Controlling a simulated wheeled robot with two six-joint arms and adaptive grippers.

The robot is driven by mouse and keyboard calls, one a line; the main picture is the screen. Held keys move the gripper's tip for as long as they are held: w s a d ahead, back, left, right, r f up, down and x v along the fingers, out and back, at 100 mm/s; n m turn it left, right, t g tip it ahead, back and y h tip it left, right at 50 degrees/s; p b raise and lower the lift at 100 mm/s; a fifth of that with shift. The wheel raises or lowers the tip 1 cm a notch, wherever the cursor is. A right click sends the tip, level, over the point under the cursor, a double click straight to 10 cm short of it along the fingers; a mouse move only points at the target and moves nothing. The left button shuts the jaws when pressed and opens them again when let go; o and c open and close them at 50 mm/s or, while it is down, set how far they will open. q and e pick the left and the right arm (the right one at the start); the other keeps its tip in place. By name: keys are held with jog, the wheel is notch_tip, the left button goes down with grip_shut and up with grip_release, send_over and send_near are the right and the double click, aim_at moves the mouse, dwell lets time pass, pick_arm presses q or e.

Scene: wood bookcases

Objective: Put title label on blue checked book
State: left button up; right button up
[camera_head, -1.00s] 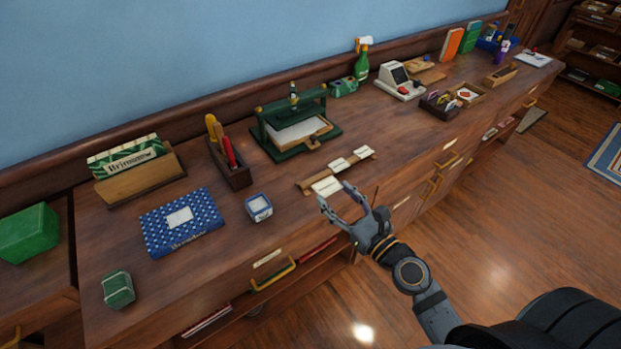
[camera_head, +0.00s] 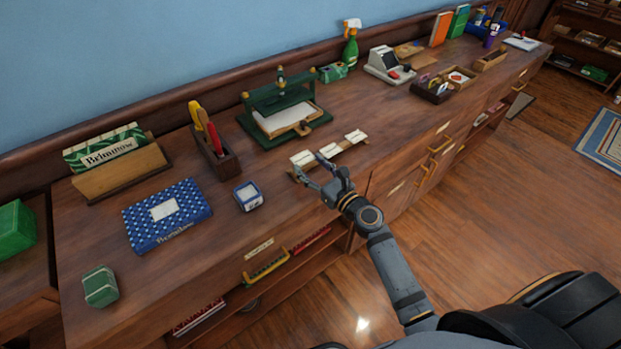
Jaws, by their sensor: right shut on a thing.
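The blue checked book (camera_head: 188,222) lies flat on the wooden counter at the left, with a pale blank patch on its cover and lettering along its front edge. Several white title labels rest on a narrow wooden strip (camera_head: 343,147) near the counter's middle front. My right gripper (camera_head: 309,165) is at the strip's left end, with its fingers shut on the leftmost title label (camera_head: 302,158). The fingers partly hide that label, and I cannot tell whether it is clear of the strip. My left gripper is not in view.
A small blue-and-white box (camera_head: 248,196) stands between book and strip. Behind are a pen holder (camera_head: 216,158), a green press (camera_head: 284,110) and a wooden rack (camera_head: 122,172). A green box (camera_head: 100,287) sits at the front left. Bare counter lies before the book.

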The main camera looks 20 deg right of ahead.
aim_at(304, 169)
jog(key=shift+w+f+b, duration=0.25)
jog(key=shift+f+b, duration=0.3)
jog(key=shift+f, duration=0.45)
jog(key=shift+w+f+b, duration=0.2)
jog(key=shift+f+b, duration=0.35)
jog(key=shift+f, duration=0.4)
jog(key=shift+r, duration=0.1)
jog(key=shift+f, duration=0.2)
jog(key=o, duration=0.7)
jog(key=shift+o, duration=0.2)
jog(key=shift+s, duration=0.15)
